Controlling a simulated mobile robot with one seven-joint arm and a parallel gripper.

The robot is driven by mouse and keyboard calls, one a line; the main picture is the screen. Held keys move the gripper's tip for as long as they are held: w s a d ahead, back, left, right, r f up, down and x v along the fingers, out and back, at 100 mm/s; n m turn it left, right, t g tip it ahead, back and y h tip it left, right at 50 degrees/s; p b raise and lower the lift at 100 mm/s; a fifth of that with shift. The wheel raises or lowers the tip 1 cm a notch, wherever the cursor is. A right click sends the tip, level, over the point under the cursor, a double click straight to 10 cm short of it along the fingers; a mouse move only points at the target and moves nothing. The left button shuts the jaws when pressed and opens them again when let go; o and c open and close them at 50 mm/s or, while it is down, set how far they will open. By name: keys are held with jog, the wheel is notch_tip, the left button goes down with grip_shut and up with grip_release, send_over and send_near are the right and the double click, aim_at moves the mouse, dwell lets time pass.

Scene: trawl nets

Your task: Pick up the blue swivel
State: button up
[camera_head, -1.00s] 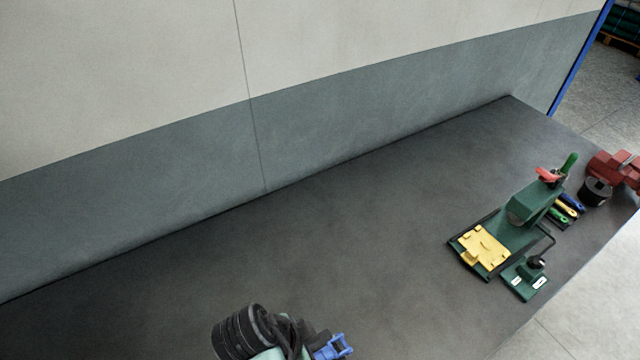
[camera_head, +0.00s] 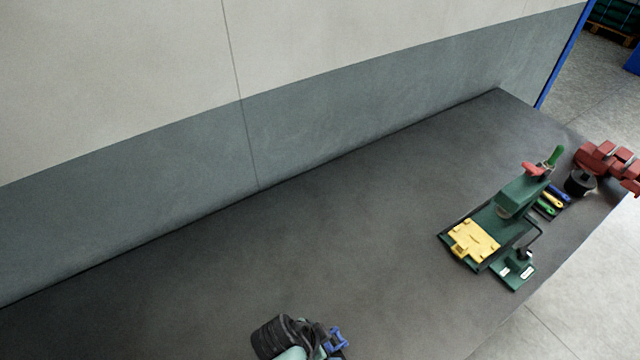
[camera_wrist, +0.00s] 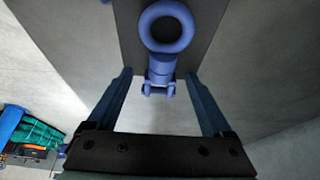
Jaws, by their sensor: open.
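The blue swivel (camera_wrist: 167,28) shows in the wrist view. Its thick ring is at the top centre, with a narrower body and a forked end (camera_wrist: 158,87) below it. My gripper (camera_wrist: 160,73) is open. Its two dark blue fingers stand on either side of the swivel's forked end, with a gap on both sides and nothing held. In the head view my black wrist is at the bottom edge. A small blue shape (camera_head: 336,340) shows beside it; I cannot tell whether it is a finger or the swivel.
The dark bench top (camera_head: 330,240) is wide and mostly clear. A green fixture with a yellow plate (camera_head: 472,240), several coloured tools (camera_head: 552,200), a black cylinder (camera_head: 580,183) and a red vise-like device (camera_head: 605,160) stand at the right. A grey wall (camera_head: 330,145) runs along the back.

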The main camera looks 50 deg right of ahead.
grip_shut()
dwell(0.3)
jog(key=shift+w+r, duration=0.1)
notch_tip(320, 180, up, 10)
jog(key=b, duration=0.1)
dwell(0.6)
